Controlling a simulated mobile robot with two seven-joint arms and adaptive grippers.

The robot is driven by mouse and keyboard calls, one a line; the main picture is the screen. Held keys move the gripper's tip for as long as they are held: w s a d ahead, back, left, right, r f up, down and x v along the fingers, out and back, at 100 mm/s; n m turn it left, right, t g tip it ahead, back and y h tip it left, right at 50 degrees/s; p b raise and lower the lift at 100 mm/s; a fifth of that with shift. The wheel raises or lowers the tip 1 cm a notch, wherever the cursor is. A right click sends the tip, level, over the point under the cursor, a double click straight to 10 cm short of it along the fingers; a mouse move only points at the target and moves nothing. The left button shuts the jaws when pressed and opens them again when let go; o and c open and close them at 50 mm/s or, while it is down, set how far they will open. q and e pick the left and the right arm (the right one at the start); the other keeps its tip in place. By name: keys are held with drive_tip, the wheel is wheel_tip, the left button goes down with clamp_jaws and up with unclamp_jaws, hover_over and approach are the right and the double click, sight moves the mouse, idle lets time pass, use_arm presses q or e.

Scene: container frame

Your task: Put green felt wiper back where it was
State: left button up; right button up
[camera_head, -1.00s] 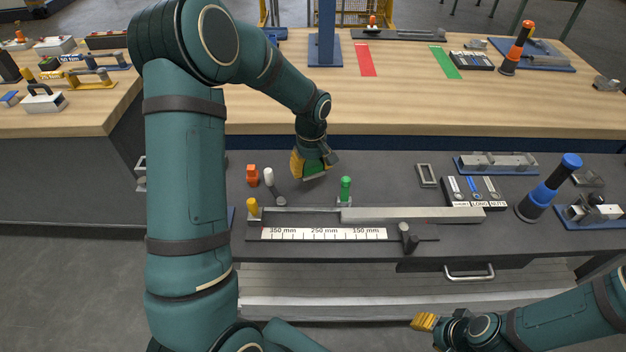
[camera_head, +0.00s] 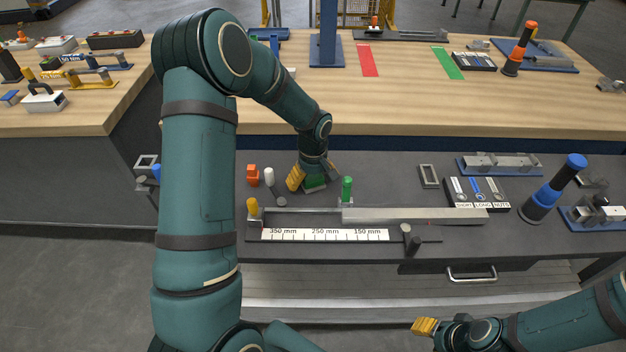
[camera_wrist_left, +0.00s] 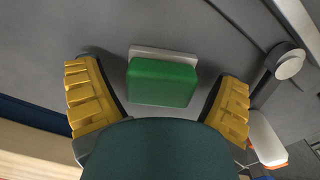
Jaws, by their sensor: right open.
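The green felt wiper (camera_head: 314,184) is a green block on a pale grey plate. In the left wrist view the wiper (camera_wrist_left: 162,82) sits between the two yellow fingers, with a gap on each side. My left gripper (camera_head: 313,177) is open and low around it, not clamped on it. My right gripper (camera_head: 425,327) is open and empty in front of the bench, at the lower right.
The ruler fixture (camera_head: 325,235) runs along the bench front. A labelled tray (camera_head: 476,194) and a blue-black cylinder (camera_head: 553,188) are to the right. The raised wooden bench (camera_head: 400,105) is behind.

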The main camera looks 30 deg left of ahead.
sight(313, 177)
use_arm(q)
drive_tip(key=shift+r, duration=0.15)
drive_tip(key=shift+r, duration=0.35)
wheel_tip(313, 177, up, 11)
drive_tip(key=p, duration=0.2)
drive_tip(key=shift+r, duration=0.2)
drive_tip(key=shift+f, duration=0.1)
idle(0.3)
